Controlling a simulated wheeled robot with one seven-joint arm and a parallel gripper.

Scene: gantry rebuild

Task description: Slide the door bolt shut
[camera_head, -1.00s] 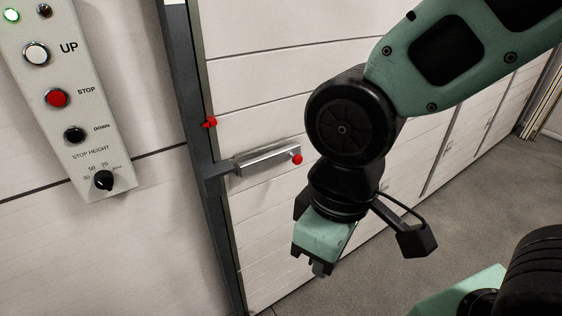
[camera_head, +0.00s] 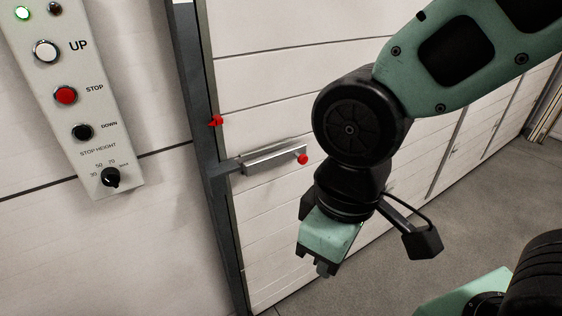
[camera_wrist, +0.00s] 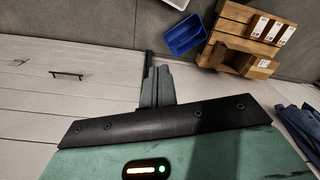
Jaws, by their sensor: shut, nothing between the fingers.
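The door bolt (camera_head: 273,161) is a grey metal bar on the white panelled door (camera_head: 285,80), with a red knob (camera_head: 303,159) at its right end. Its left end meets a bracket (camera_head: 224,168) at the dark door post (camera_head: 193,90). How far the bar reaches into the bracket is hard to tell. My gripper (camera_head: 322,270) hangs below and right of the red knob, apart from it, pointing down. Its fingers also show in the wrist view (camera_wrist: 157,84), closed together and empty. The bolt is not visible in the wrist view.
A control panel (camera_head: 75,115) with buttons and a dial hangs left of the post. A small red piece (camera_head: 216,121) sits on the post above the bolt. The wrist view shows a blue bin (camera_wrist: 185,35), a wooden pallet (camera_wrist: 232,22) with boxes, and a dark handle (camera_wrist: 67,74).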

